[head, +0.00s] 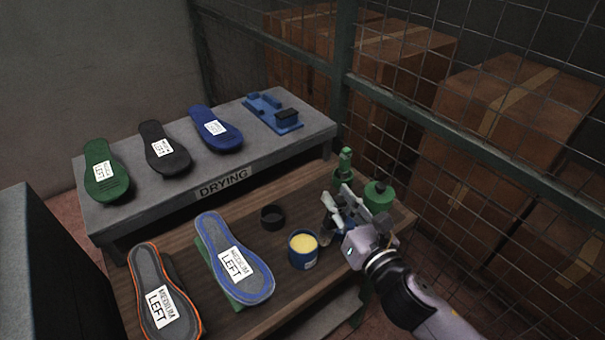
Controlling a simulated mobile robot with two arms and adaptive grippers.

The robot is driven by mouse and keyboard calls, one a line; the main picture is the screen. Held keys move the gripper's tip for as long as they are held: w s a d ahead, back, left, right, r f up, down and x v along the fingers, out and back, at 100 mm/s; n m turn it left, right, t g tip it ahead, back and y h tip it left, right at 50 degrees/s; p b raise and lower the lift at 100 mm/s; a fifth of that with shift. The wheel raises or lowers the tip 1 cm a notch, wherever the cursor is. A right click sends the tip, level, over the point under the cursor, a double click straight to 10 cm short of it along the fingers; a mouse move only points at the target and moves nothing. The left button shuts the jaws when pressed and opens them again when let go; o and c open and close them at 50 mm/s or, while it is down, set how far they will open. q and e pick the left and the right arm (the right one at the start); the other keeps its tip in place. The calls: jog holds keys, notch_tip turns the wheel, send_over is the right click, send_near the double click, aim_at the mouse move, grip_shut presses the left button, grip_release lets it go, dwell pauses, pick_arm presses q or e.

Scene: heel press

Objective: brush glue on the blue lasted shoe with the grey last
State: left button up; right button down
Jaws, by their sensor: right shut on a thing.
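The blue-edged lasted shoe (213,228) with a grey face lies on a green support (207,255) on the wooden bench, with a white "MEDIUM LEFT" label on it. An open blue glue pot (303,262) holding pale yellow glue stands to its right. My right gripper (343,207) is above the bench's right part, right of the pot. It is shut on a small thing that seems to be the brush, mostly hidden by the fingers. The gripper is apart from the shoe. My left gripper is not in view.
A black ring-shaped lid (272,217) lies behind the pot. Green bottles (344,165) stand beyond my right gripper. An orange-edged shoe (148,262) lies at front left. The grey drying shelf (270,158) behind holds several soles and a blue fixture (270,112). A wire fence (470,120) bounds the right.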

pick_arm(q)
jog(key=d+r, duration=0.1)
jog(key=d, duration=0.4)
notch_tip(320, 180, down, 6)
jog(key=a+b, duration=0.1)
jog(key=b, duration=0.4)
jog(key=shift+b, duration=0.35)
pick_arm(e)
jog(key=w+a+f+n+g+y, duration=0.1)
jog(key=w+a+f+g+y, duration=0.1)
jog(key=w+a+f+y, duration=0.1)
jog(key=shift+w+a+f+y, duration=0.25)
jog(key=shift+a+f+y, duration=0.05)
jog(key=shift+a, duration=0.05)
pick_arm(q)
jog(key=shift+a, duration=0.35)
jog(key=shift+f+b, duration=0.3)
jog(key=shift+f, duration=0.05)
pick_arm(e)
jog(key=shift+f, duration=0.45)
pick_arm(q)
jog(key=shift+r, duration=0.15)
pick_arm(e)
jog(key=shift+f, duration=0.2)
